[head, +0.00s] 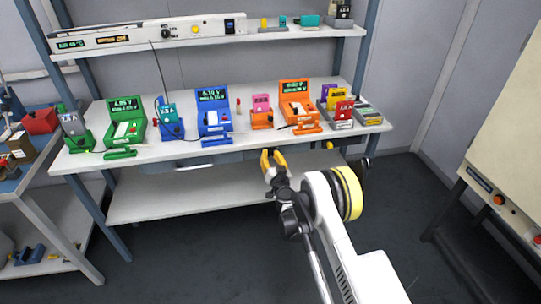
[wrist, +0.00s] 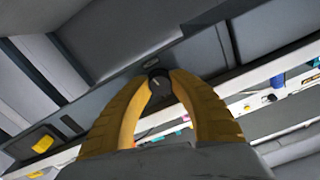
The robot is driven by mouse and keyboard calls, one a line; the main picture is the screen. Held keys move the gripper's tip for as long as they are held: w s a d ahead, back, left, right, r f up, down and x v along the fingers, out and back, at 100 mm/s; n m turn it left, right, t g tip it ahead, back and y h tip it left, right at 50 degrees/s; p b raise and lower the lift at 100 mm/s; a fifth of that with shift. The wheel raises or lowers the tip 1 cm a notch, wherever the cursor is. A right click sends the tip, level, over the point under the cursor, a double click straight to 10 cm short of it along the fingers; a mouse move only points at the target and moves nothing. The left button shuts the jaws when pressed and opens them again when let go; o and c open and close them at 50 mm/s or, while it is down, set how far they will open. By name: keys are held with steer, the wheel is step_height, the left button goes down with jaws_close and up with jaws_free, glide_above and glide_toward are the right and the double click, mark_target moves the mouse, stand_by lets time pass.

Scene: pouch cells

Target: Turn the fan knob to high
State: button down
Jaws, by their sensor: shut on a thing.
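A small dark round knob (wrist: 158,85) with a light pointer mark shows in the wrist view, on a dark grey panel (wrist: 188,58) under the bench edge. My gripper (wrist: 160,77) has its two yellow fingers around the knob, shut on it. In the head view my gripper (head: 272,155) is at the front edge of the workbench, right of centre, and the knob is hidden there. I cannot read the knob's setting or any fan label.
The white workbench (head: 240,143) holds colored cell fixtures, including a blue one (head: 213,120) and an orange one (head: 297,105). A yellow part (head: 328,145) sits under the bench edge to the right. A cream cabinet (head: 505,130) stands far right. Floor in front is clear.

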steer(key=shift+m, duration=1)
steer(key=c, duration=1.1)
jaws_free()
steer(key=v, duration=0.7)
steer(key=shift+s, duration=0.2)
steer(key=shift+d, duration=0.1)
